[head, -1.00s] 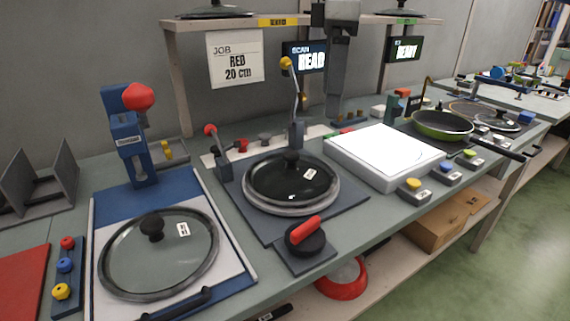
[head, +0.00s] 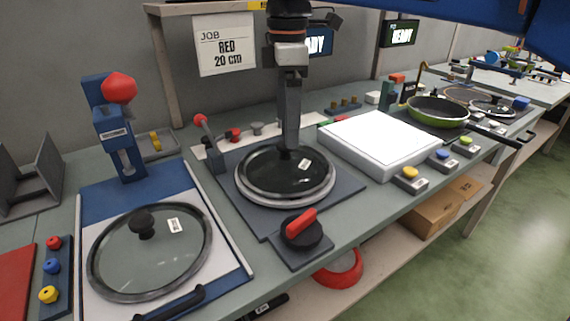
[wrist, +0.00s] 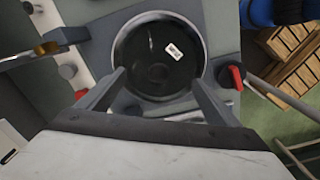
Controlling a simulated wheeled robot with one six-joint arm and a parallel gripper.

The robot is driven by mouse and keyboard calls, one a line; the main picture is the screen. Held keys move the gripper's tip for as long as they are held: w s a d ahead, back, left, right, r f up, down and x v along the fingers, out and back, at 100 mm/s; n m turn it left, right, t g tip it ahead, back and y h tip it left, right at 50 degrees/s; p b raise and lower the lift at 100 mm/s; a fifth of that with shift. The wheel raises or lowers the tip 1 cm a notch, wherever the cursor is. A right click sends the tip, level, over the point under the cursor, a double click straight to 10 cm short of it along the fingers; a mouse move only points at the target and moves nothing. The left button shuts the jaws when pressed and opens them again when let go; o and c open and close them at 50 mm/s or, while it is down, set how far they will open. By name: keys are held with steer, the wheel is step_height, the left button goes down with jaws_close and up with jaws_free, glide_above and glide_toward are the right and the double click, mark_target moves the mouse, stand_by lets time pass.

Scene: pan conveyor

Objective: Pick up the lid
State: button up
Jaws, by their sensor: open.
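A dark glass lid (head: 270,176) with a black rim and a white label lies in a round grey seat on a dark square plate in the middle of the bench. My gripper (head: 287,150) points straight down over its knob, which it hides in the head view. In the wrist view the same lid (wrist: 160,45) lies beyond my open fingers (wrist: 158,80), its round knob between them. I cannot tell whether the fingers touch it. A second, larger clear lid (head: 178,257) with a black knob lies on a blue and white board at the left.
A red-handled knob (head: 302,230) sits in front of the plate. A red-tipped lever (head: 208,140) stands close at its left, and a white box (head: 380,142) at its right. A green pan (head: 438,111) is farther right.

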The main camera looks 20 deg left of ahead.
mark_target(285, 157)
steer(key=shift+a+f, duration=0.1)
steer(key=shift+f, duration=3.3)
jaws_close()
